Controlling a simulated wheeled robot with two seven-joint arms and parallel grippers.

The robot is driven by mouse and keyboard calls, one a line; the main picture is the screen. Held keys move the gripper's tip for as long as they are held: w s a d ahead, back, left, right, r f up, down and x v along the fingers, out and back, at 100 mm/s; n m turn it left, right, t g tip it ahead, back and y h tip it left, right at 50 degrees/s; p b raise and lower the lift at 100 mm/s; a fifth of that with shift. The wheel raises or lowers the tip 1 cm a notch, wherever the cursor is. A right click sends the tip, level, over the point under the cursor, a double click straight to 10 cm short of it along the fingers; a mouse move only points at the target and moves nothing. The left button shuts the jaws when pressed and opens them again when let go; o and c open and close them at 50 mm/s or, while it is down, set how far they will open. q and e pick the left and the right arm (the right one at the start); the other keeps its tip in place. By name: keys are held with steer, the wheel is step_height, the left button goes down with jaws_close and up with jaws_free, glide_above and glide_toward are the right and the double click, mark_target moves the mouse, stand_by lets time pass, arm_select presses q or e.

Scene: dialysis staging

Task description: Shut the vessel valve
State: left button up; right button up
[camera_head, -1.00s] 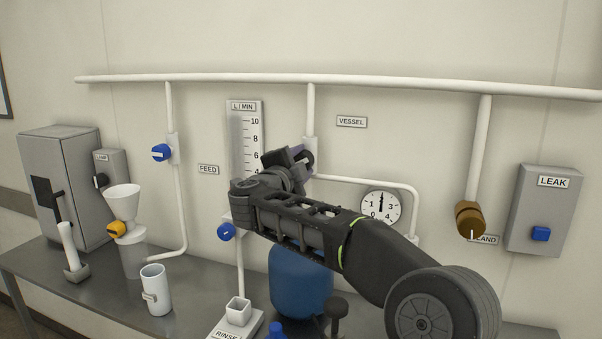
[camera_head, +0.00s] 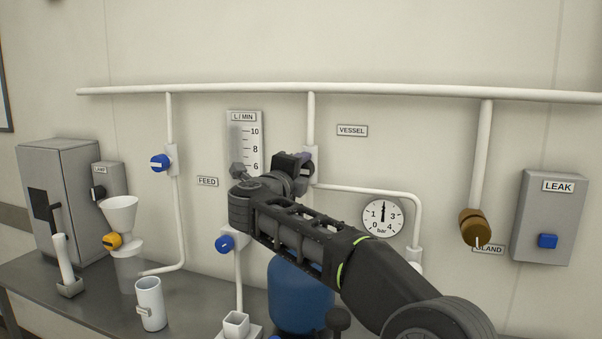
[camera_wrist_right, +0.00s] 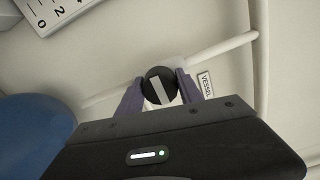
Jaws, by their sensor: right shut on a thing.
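The vessel valve is a round black knob with a white bar (camera_wrist_right: 160,88) in the right wrist view. Its bar lies roughly across the line of the white pipe (camera_wrist_right: 222,47) behind it. My right gripper (camera_wrist_right: 160,80) has its purple fingers on either side of the knob, shut on it. In the head view my right gripper (camera_head: 303,167) is at the valve mount on the pipe, below and left of the VESSEL label (camera_head: 352,131). The gripper mostly hides the knob there. My left gripper is not in view.
A pressure gauge (camera_head: 383,217) with its needle upright is right of my forearm. The flow scale (camera_head: 247,140) is close on the left. A blue vessel (camera_head: 297,295) stands below. Blue valves (camera_head: 160,163), a funnel (camera_head: 119,212) and a white cup (camera_head: 150,303) are further left.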

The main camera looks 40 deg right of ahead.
steer(key=o, duration=1.4)
steer(key=shift+a, duration=0.1)
steer(key=b+v, duration=0.1)
steer(key=v, duration=0.6)
steer(key=shift+s+a+b, duration=0.2)
steer(key=shift+a+b, duration=0.05)
steer(key=shift+b, duration=0.1)
